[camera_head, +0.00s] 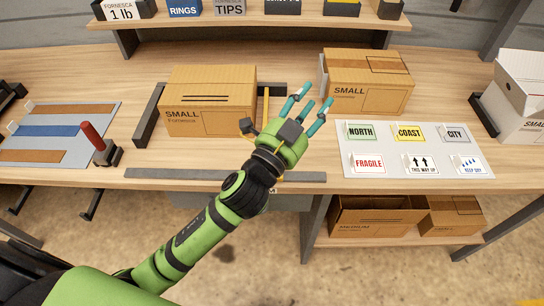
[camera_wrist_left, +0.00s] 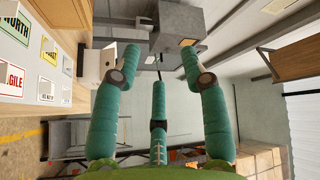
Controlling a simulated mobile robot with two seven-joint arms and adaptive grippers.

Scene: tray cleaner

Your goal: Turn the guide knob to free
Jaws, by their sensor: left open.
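My left gripper (camera_head: 308,108) has green and teal fingers, spread open and empty. It hovers over the middle of the bench, between the two small cartons. Its fingers also show in the left wrist view (camera_wrist_left: 158,75), with nothing between them. A small dark piece (camera_head: 246,126) just left of the gripper's palm looks like the guide knob; its setting is too small to read. A thin yellow strip (camera_head: 266,104) runs beside the left carton (camera_head: 210,100), with dark guide bars (camera_head: 150,115) around that carton. The palm and forearm hide part of this area. My right gripper is out of view.
A second small carton (camera_head: 368,82) stands right of the gripper. A label board (camera_head: 400,172) lies at the front right. A red-handled tool (camera_head: 93,136) stands at the left, near a striped mat (camera_head: 50,108). A grey strip (camera_head: 160,174) lines the front edge.

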